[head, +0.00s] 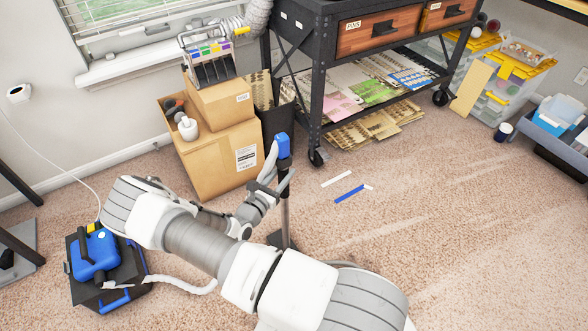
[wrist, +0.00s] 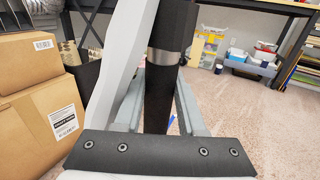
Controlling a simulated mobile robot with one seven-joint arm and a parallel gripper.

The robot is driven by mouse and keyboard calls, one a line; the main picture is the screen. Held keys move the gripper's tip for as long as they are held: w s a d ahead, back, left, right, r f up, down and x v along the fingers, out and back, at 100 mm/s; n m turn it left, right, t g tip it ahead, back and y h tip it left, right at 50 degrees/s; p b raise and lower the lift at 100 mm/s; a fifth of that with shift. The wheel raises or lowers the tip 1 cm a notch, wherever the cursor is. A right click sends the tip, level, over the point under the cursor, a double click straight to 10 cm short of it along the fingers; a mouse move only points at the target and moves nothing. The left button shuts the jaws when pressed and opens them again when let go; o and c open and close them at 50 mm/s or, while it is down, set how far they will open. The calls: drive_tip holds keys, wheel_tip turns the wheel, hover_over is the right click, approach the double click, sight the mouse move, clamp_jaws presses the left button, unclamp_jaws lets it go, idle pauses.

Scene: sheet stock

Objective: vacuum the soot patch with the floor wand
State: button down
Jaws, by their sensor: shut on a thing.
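The floor wand (head: 283,147) stands roughly upright in the head view, with a blue handle on top and a dark tube below. My gripper (head: 274,187) is shut on it just below the handle. In the wrist view the wand's dark tube (wrist: 170,45), with a metal band, runs between the two fingers of my gripper (wrist: 160,105). A pale hose lies alongside the tube. My arm hides part of the wand's lower end. The blue and black vacuum body (head: 95,255) is on the carpet at lower left. I cannot make out a soot patch; my arm covers part of the floor.
Stacked cardboard boxes (head: 218,155) stand behind the wand. A wheeled black workbench (head: 318,85) is at the back. Blue and white strips (head: 349,193) lie on the carpet. A dark mug (head: 503,132) and bins (head: 560,125) are at right. The right-hand carpet is mostly clear.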

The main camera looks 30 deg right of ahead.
drive_tip(key=a+r+b, duration=0.2)
drive_tip(key=a, duration=1.6)
drive_tip(key=s+a+r+b, duration=0.1)
drive_tip(key=a, duration=1.8)
drive_tip(key=shift+a+r+b, duration=0.2)
drive_tip(key=shift+r+b, duration=0.2)
drive_tip(key=shift+s+d, duration=0.1)
drive_tip(key=shift+d, duration=0.05)
